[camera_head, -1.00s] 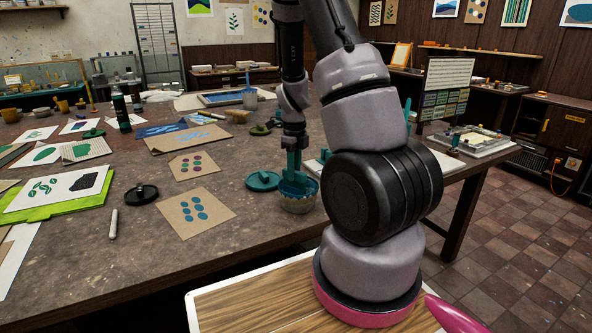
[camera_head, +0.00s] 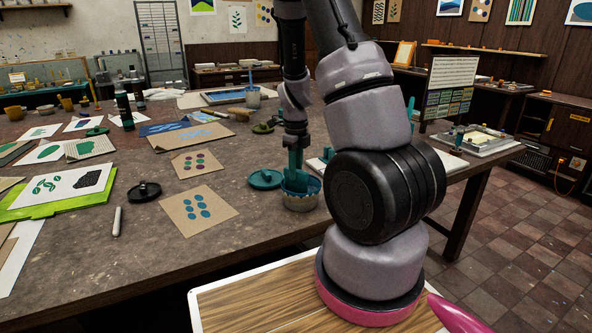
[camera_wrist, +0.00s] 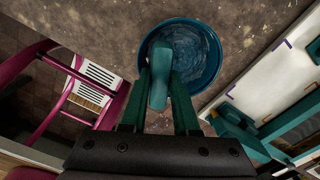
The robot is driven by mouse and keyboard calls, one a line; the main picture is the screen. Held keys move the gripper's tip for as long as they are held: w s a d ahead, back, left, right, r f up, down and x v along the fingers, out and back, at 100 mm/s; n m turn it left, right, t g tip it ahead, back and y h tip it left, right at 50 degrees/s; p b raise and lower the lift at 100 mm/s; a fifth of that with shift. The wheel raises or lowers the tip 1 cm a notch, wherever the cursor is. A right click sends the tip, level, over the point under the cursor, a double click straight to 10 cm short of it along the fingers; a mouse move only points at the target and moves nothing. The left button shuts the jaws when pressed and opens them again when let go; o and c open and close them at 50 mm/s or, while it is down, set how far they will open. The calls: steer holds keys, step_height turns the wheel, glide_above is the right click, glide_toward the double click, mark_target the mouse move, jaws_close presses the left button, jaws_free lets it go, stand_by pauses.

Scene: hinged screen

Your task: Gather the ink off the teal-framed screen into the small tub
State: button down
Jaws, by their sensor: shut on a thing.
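The small tub (camera_head: 302,203) stands on the table in front of my arm. In the wrist view the tub (camera_wrist: 211,77) is round, with blue-teal ink inside. My gripper (camera_head: 295,163) points down just above the tub. Its green fingers, also in the wrist view (camera_wrist: 160,115), are shut on a teal scraper (camera_wrist: 159,75). The scraper's lower part reaches over the tub's opening; whether it touches the ink I cannot tell. The teal-framed screen (camera_wrist: 262,150) lies at the right in the wrist view, partly cut off. My arm hides most of it in the head view.
A teal lid (camera_head: 265,179) lies just left of the tub. A card with blue dots (camera_head: 198,209) and a black round weight (camera_head: 145,191) are farther left. In the wrist view a magenta stool-like frame (camera_wrist: 65,80) stands beyond the table edge.

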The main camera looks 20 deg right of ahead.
steer(key=shift+w+d, duration=0.2)
steer(key=shift+d, duration=0.05)
steer(key=shift+r, duration=3.5)
